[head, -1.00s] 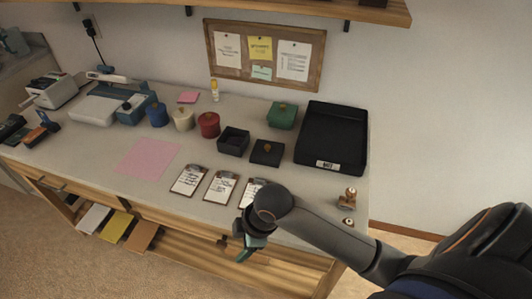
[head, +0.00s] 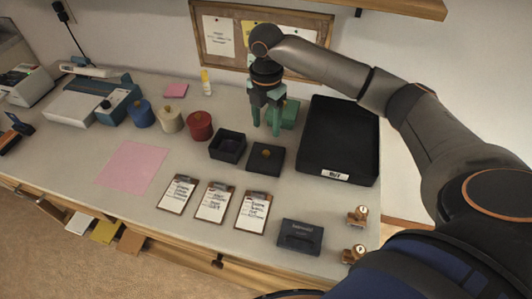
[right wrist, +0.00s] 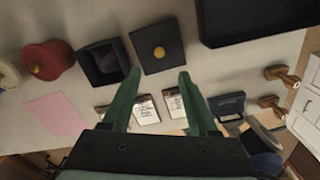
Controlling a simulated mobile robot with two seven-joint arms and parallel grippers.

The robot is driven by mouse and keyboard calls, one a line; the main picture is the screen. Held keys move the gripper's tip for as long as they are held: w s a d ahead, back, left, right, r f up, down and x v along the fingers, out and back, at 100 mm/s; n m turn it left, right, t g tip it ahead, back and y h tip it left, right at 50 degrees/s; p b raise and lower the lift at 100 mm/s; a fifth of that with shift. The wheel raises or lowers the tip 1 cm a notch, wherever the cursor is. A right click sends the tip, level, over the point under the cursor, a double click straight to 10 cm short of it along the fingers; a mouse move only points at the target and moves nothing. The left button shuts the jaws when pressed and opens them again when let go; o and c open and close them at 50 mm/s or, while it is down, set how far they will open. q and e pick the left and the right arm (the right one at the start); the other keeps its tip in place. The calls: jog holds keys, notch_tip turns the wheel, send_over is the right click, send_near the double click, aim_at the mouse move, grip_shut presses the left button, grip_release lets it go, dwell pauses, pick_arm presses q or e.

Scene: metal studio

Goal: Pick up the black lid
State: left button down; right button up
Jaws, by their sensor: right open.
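The black lid (head: 265,159) is a flat square with a yellow knob, lying on the table just right of an open black box (head: 228,146). In the right wrist view the lid (right wrist: 166,54) lies beyond the fingertips, knob facing the camera. My right gripper (head: 266,130) is open and points down above the table, behind the lid and in front of the green box (head: 290,113), which it partly hides. In the right wrist view its green fingers (right wrist: 158,80) are apart with nothing between them. My left gripper is not in view.
A large black tray (head: 340,170) stands right of the lid. Red (head: 199,126), cream and blue canisters stand to the left. Clipboards (head: 214,203), a dark blue box (head: 300,237) and wooden stamps (head: 357,215) lie in front. A shelf overhangs the back.

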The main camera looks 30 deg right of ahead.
aim_at(266, 152)
notch_tip(266, 152, down, 10)
jog(key=shift+f, duration=0.1)
grip_shut()
dwell(0.8)
